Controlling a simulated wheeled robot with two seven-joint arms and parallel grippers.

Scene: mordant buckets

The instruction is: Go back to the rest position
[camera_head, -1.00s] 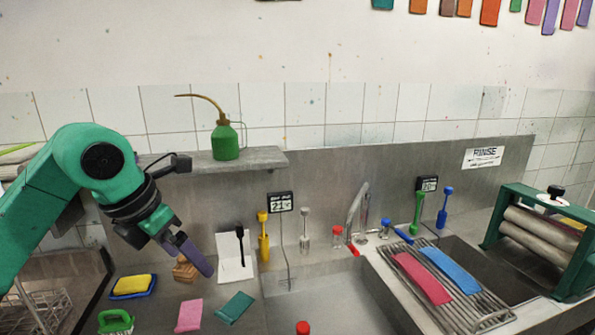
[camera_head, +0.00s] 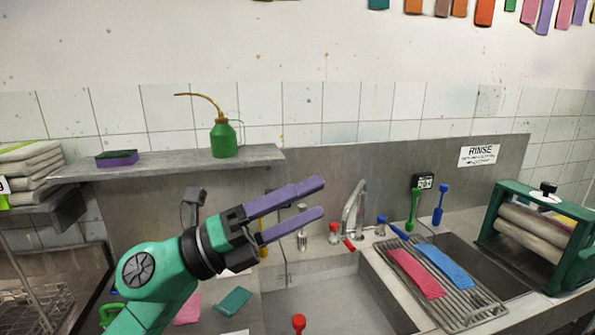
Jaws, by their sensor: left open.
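My left gripper (camera_head: 318,199) reaches in from the lower left. Its two purple fingers are spread apart, with nothing between them, and point right in front of the sink's back panel. The green arm hides part of the left counter and most of a yellow-handled tool. My right gripper does not show.
A shelf (camera_head: 70,174) holds a green oil can (camera_head: 223,138) and a sponge (camera_head: 117,158). The sink has a tap (camera_head: 354,208). A rack (camera_head: 458,312) bears a pink strip (camera_head: 416,272) and a blue strip (camera_head: 443,265). A roller press (camera_head: 530,240) stands at right.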

